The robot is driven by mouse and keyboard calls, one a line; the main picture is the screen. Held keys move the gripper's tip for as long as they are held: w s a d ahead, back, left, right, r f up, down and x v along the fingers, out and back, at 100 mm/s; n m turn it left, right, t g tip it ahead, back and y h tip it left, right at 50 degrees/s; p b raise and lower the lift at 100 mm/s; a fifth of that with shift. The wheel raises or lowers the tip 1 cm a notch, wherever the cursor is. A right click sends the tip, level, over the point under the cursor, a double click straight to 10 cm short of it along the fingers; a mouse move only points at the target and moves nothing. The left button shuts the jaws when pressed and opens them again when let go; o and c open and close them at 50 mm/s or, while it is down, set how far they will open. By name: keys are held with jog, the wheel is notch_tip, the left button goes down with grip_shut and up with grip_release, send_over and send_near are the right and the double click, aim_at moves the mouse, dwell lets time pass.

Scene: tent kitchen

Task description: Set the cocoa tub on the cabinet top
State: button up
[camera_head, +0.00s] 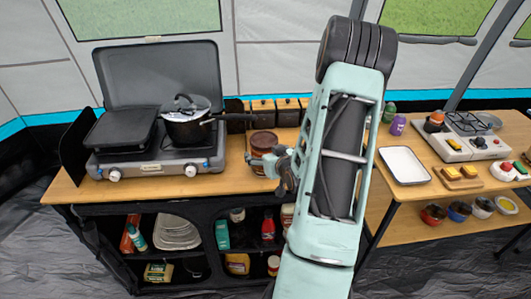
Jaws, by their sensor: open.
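A brown-red tub with a dark lid, which looks like the cocoa tub (263,141), stands upright on the wooden cabinet top (228,178), right of the stove. My gripper (259,161) reaches in from the right, low against the front of the tub. Its jaws are open. I cannot tell whether a finger touches the tub, and part of its lower front is hidden by the gripper. My arm comes from the front right and covers the right end of the cabinet.
A camp stove (155,158) with a lidded pot (186,122) stands on the left; the pot handle points toward the tub. Shelves below hold bottles and plates (178,232). A second table at right holds a white tray (404,165).

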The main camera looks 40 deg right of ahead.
jog(key=shift+r, duration=0.1)
jog(key=shift+r, duration=0.2)
jog(key=v, duration=1.2)
jog(key=shift+f, duration=0.1)
